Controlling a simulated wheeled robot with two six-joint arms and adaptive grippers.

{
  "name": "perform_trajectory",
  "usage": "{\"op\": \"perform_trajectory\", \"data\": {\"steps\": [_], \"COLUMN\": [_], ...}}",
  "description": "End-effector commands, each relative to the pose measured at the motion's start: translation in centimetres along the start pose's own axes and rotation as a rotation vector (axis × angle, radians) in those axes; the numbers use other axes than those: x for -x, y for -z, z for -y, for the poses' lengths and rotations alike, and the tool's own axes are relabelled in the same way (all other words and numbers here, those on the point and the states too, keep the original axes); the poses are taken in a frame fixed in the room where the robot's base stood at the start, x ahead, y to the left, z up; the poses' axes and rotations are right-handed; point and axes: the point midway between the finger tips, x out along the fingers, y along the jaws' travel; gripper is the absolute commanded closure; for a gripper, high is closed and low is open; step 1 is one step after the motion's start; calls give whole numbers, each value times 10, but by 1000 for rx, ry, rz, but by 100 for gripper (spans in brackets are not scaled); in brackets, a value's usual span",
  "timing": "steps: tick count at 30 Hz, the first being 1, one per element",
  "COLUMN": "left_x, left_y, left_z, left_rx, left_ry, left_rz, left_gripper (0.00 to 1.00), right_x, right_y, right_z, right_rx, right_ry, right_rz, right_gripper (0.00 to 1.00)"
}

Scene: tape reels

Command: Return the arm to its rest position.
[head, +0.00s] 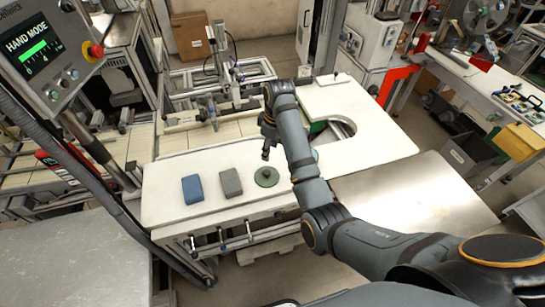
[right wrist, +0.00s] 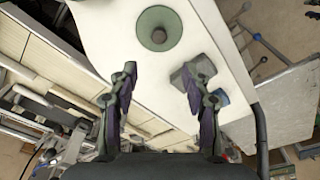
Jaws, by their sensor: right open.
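My right arm reaches from the lower right over the white table in the head view. Its gripper (head: 268,143) hangs above the table, behind the green reel (head: 266,176). In the right wrist view the gripper (right wrist: 160,85) has its two fingers wide apart with nothing between them. The green round reel (right wrist: 159,28) lies flat on the table beyond the fingertips. My left gripper does not show in either view.
A blue block (head: 193,188) and a grey block (head: 230,183) lie on the white table (head: 165,205) left of the reel. A metal frame fixture (head: 220,85) stands behind. A control panel (head: 45,50) is at upper left. A bare metal table (head: 420,195) is at right.

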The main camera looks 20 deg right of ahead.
Motion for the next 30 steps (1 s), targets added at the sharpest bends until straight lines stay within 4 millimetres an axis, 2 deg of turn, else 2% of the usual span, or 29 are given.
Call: {"op": "perform_trajectory", "data": {"steps": [6, 10, 14, 17, 22, 25, 30], "left_x": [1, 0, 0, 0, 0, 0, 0], "left_y": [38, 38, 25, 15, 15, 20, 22], "left_z": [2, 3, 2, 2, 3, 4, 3], "left_rx": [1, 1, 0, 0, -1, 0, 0], "left_ry": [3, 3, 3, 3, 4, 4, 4], "left_rz": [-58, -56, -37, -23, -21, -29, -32], "left_gripper": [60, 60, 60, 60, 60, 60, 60], "right_x": [0, 0, -4, -23, -61, -66, -62], "right_y": [0, 0, -4, -30, -116, -154, -195], "right_z": [0, 0, 1, 6, 34, 52, 80], "right_rx": [0, 0, -12, -92, -355, -468, -588], "right_ry": [0, 0, -2, -21, -112, -160, -211], "right_rz": [0, 0, 1, 1, -20, -39, -70], "right_gripper": [51, 51, 51, 51, 51, 51, 51]}}
